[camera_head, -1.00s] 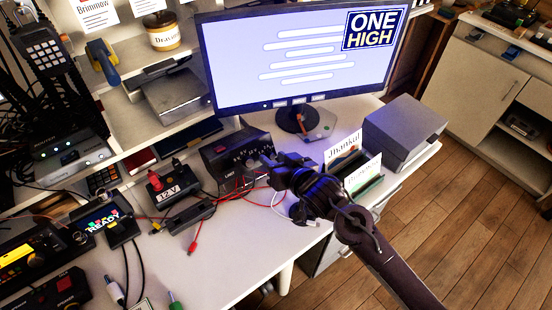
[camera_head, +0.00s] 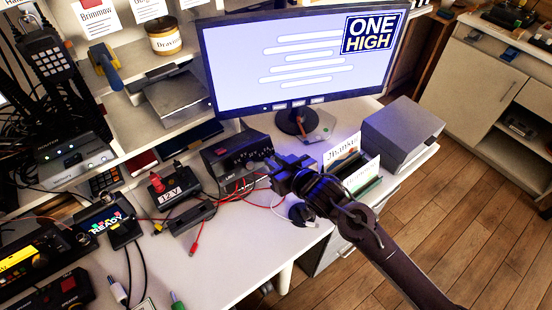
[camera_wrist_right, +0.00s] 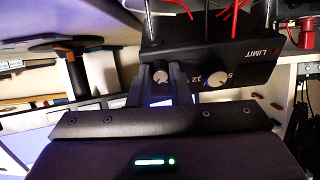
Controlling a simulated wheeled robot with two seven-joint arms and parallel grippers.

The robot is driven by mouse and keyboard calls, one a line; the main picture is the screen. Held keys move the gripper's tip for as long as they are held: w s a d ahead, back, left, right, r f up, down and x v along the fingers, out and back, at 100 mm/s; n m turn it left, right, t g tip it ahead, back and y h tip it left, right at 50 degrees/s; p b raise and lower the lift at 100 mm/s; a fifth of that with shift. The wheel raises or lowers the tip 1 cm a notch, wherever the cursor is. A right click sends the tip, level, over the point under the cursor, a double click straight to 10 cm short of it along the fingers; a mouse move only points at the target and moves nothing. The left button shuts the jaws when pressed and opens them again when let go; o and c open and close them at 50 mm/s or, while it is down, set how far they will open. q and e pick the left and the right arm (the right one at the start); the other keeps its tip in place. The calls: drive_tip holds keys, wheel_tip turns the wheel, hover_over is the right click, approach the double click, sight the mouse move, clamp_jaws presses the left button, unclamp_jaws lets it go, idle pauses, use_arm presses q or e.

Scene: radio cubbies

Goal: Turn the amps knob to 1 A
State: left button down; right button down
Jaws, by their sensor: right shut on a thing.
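The black power box (camera_head: 222,158) stands on the desk below the monitor, its face carrying knobs, voltage marks and a "LIMIT" label. My right gripper (camera_head: 272,170) is at the right end of this face. In the right wrist view the box (camera_wrist_right: 210,52) shows close up. A small knob (camera_wrist_right: 160,75) sits between the fingers of my right gripper (camera_wrist_right: 166,82), which is shut on it. A larger knob (camera_wrist_right: 217,80) with number marks is beside it, clear of the fingers. The amps scale and the held knob's pointer cannot be read. My left gripper is not in view.
The monitor (camera_head: 300,60) stands behind. Name cards (camera_head: 343,152) and a grey box (camera_head: 402,133) are close to my right arm. The desk front has free room.

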drive_tip(key=n+p, duration=0.1)
drive_tip(key=n, duration=0.3)
drive_tip(key=shift+w+d+r, duration=0.1)
drive_tip(key=shift+r, duration=0.05)
drive_tip(key=n+g+p, duration=0.1)
drive_tip(key=n, duration=0.4)
drive_tip(key=shift+y, duration=0.3)
drive_tip(key=n, duration=0.4)
drive_tip(key=shift+w+n+g, duration=0.1)
drive_tip(key=shift+n+g, duration=0.2)
drive_tip(key=shift+g, duration=0.1)
drive_tip(key=n+b, duration=0.1)
drive_tip(key=n, duration=0.3)
drive_tip(key=shift+g, duration=0.3)
drive_tip(key=c, duration=1.3)
unclamp_jaws()
drive_tip(key=shift+c, duration=0.2)
drive_tip(key=shift+r, duration=0.1)
drive_tip(key=v, duration=0.7)
drive_tip(key=shift+s+r, duration=0.2)
drive_tip(key=shift+s, duration=0.1)
drive_tip(key=shift+d, duration=0.1)
